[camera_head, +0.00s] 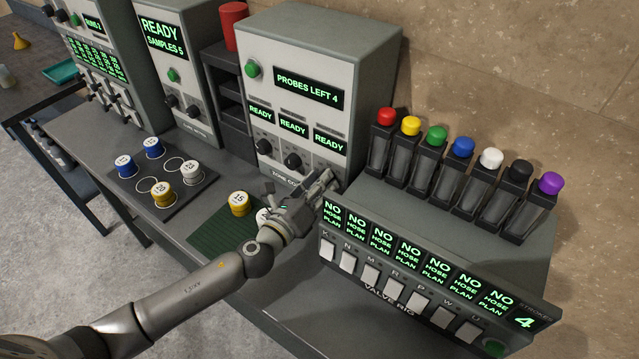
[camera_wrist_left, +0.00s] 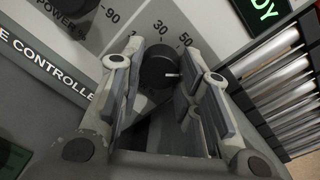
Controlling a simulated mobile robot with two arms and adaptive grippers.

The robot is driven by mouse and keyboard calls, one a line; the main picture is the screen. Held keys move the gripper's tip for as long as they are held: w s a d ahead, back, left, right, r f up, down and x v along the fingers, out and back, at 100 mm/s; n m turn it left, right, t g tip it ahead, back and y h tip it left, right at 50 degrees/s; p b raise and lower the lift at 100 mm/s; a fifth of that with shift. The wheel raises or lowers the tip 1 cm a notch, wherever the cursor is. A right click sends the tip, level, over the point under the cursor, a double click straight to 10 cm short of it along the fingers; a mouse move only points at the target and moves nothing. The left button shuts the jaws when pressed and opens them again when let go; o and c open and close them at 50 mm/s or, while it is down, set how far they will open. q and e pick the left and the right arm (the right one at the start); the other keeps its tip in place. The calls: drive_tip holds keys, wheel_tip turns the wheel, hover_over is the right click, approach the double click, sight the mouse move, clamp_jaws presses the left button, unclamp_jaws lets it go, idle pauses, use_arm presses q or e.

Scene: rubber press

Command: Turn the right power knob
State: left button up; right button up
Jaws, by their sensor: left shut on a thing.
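The zone controller (camera_head: 330,95) is a grey box against the wall, with several green displays and a row of dark power knobs. The left knob (camera_head: 264,147) and the middle knob (camera_head: 292,160) show in the head view. My left gripper (camera_head: 325,182) is at the right end of that row and hides the right knob there. In the left wrist view the dark round right power knob (camera_wrist_left: 157,66) is between the fingers of my left gripper (camera_wrist_left: 165,82), which are shut on it. Its white mark points to the right. My right gripper is out of view.
The valve rig (camera_head: 415,225), with a row of bottles with coloured caps (camera_head: 462,147), stands close to the right of my left gripper. A dark rack (camera_head: 228,85) is left of the controller.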

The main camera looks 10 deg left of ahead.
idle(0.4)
use_arm(q)
drive_tip(key=o, duration=1)
drive_tip(key=shift+o, duration=0.2)
drive_tip(key=v, duration=1.2)
